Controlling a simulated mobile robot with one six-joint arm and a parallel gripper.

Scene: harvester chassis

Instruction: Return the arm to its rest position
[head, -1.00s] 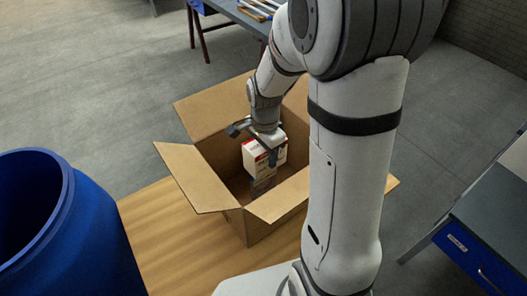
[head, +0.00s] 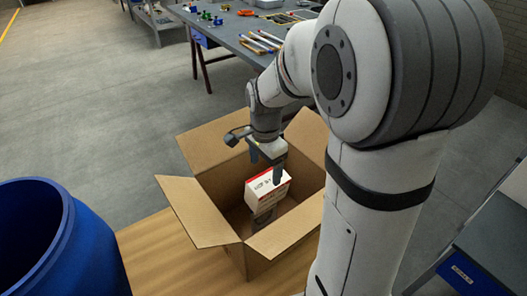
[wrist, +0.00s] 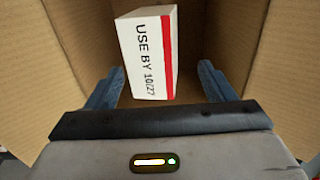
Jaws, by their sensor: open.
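My gripper (head: 266,166) is over the open cardboard box (head: 196,217), its fingers pointing down. In the wrist view my gripper (wrist: 160,88) has its two blue-grey fingers wide apart, with nothing held between them. A white carton with a red stripe (head: 268,190) is inside the box, just below the fingers. In the wrist view the carton (wrist: 146,55) shows the print "USE BY 10/27" and lies beyond the fingertips. A greyish item (head: 262,217) shows partly beneath the carton; I cannot tell what it is.
The box stands on a wooden surface (head: 190,262) with its flaps spread outward. A blue barrel (head: 60,240) is at the left. A grey workbench (head: 225,32) with tools is behind. Another bench with a blue drawer (head: 465,272) is at the right.

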